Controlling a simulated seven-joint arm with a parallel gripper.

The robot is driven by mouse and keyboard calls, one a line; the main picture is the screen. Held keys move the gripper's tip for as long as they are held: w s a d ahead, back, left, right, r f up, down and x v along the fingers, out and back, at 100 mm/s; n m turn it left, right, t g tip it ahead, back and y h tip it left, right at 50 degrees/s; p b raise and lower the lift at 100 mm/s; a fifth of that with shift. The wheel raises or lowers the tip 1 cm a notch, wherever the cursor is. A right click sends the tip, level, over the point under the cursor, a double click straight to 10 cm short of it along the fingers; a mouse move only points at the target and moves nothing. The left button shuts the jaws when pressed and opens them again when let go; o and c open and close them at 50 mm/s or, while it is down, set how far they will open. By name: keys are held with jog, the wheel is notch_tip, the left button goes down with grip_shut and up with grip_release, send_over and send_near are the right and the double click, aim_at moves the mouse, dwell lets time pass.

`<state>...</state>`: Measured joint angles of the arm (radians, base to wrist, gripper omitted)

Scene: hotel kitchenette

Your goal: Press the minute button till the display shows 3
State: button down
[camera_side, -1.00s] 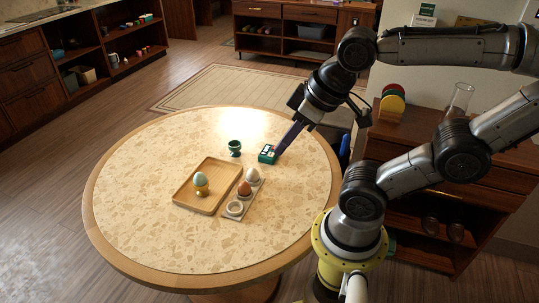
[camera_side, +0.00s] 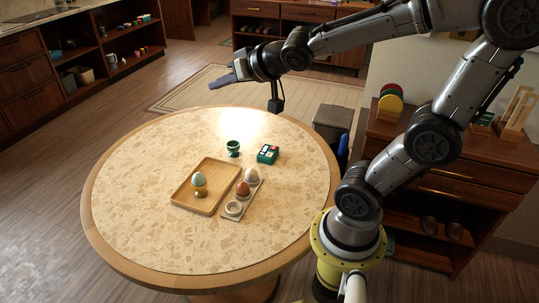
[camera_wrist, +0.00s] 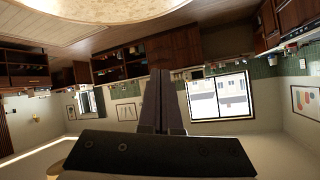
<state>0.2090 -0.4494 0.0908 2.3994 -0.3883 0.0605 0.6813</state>
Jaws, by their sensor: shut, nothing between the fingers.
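The timer (camera_side: 268,154) is a small green box with a pale face and a red spot, lying on the round table right of the green egg cup. Its display is too small to read. My gripper (camera_side: 222,84) is shut and empty. It is raised well above the table's far edge, points left, and is far from the timer. In the wrist view my closed fingers (camera_wrist: 162,88) point out into the room, and the timer is not in that view.
A wooden tray (camera_side: 211,209) holds a blue egg in a gold cup (camera_side: 200,190). Beside it a pale holder (camera_side: 251,196) carries a brown egg (camera_side: 242,188) and a white egg (camera_side: 251,175). A green egg cup (camera_side: 233,148) stands near the timer. The table's left side is clear.

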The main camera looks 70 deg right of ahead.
jog(key=w+d+f+m, duration=0.1)
jog(key=w+d+f, duration=0.2)
jog(key=w+d, duration=0.15)
jog(key=m+g+h, duration=0.1)
jog(key=m+g, duration=0.2)
jog(key=m, duration=0.4)
send_over(271, 156)
notch_tip(271, 156, down, 22)
jog(key=shift+s+r, duration=0.1)
jog(key=shift+f, duration=4.4)
jog(key=shift+f, duration=0.15)
jog(key=shift+f, duration=0.25)
